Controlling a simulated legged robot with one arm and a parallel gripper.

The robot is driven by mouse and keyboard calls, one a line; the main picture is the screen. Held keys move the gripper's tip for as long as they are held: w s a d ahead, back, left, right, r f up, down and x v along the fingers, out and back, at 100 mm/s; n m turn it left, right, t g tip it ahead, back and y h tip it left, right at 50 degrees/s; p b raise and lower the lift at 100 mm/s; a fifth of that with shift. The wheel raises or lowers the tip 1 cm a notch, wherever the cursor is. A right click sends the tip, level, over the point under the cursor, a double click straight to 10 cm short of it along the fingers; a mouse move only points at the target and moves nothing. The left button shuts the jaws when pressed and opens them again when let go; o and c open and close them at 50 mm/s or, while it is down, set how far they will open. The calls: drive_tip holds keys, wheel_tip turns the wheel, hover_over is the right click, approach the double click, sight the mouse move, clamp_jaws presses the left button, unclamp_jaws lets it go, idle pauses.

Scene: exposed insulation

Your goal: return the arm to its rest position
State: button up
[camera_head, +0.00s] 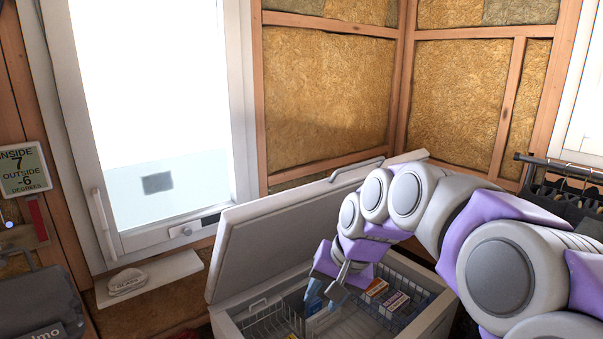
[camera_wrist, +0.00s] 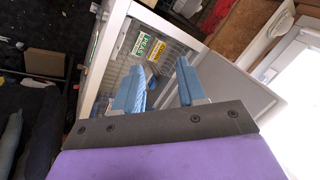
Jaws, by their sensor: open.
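My arm (camera_head: 430,205) reaches in from the right in the head view, purple and grey, bent downward at its end. My gripper (camera_head: 325,290) hangs over the open chest freezer (camera_head: 240,312), with its blue-tipped fingers apart. In the wrist view my gripper (camera_wrist: 160,85) shows two blue fingers spread, with nothing held between them. The freezer's interior and a box marked PEAS (camera_wrist: 147,47) show beyond the fingers. I cannot tell how far the fingertips are below the freezer's rim.
The freezer's raised lid (camera_head: 290,220) stands behind my gripper. Wire baskets (camera_head: 270,322) and several small boxes (camera_head: 390,298) are inside. A window sill (camera_head: 150,278) with a pale stone-like object (camera_head: 127,282) is at left. A dark rack (camera_head: 560,188) stands at right.

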drive_tip(key=s+d+f+g+h+b, duration=0.1)
drive_tip(key=s+d+f, duration=0.2)
drive_tip(key=s, duration=0.7)
drive_tip(key=s+d+f+n+g+h+b, duration=0.1)
drive_tip(key=s+d+f, duration=0.2)
drive_tip(key=s+f, duration=0.4)
drive_tip(key=s+d+f+n+g+h+b, duration=0.1)
drive_tip(key=s+d+f, duration=0.2)
drive_tip(key=s, duration=1)
wheel_tip(320, 180, down, 3)
drive_tip(key=shift+s+d+r+g+h, duration=0.15)
drive_tip(key=shift+s+d+g+h, duration=0.2)
drive_tip(key=shift+g+h, duration=0.05)
drive_tip(key=shift+a, duration=0.1)
